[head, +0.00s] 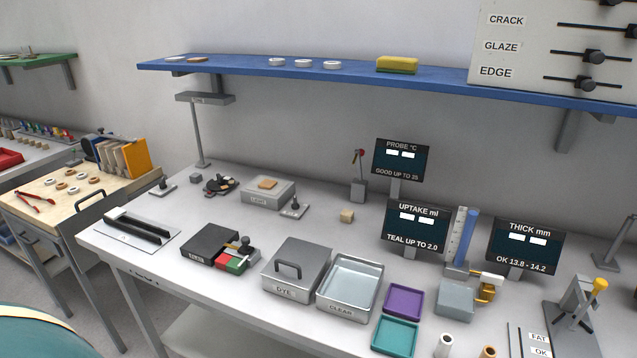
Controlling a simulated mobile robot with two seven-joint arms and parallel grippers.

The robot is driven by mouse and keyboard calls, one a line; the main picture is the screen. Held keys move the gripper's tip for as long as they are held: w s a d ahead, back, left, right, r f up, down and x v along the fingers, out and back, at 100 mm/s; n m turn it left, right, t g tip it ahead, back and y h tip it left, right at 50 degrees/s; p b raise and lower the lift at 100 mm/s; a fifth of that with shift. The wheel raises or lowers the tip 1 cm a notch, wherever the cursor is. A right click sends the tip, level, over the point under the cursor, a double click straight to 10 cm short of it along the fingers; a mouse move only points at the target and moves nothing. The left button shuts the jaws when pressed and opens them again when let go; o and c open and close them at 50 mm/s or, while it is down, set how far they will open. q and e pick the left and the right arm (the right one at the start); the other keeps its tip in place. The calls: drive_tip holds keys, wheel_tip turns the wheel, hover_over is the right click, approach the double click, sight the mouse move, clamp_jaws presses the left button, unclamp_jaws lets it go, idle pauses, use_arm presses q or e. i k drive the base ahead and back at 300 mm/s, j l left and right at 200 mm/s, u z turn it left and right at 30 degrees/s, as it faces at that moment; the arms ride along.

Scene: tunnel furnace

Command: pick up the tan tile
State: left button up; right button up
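A flat tan tile (267,184) lies on top of a light grey box-shaped device (268,195) towards the back left of the workbench. A small pale tan block (347,215) sits directly on the bench to its right, below the uptake and probe displays. Neither of my grippers shows in the head view.
A grey lidded DYE box (297,268), a CLEAR tray (351,287), a purple tray (404,301) and a teal tray (395,336) line the front. A small stand (294,206) is beside the grey device. A blue shelf (230,67) overhangs the back.

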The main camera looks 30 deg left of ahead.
sight(267, 184)
drive_tip(key=j+z, duration=0.4)
drive_tip(key=k+j+z, duration=0.2)
drive_tip(key=j+z, duration=0.25)
drive_tip(key=k+j+z, duration=0.1)
drive_tip(key=j, duration=0.25)
drive_tip(key=k+j+z, duration=0.1)
drive_tip(key=j, duration=0.25)
drive_tip(key=k+j+z, duration=0.1)
drive_tip(key=j, duration=0.25)
drive_tip(key=k, duration=0.1)
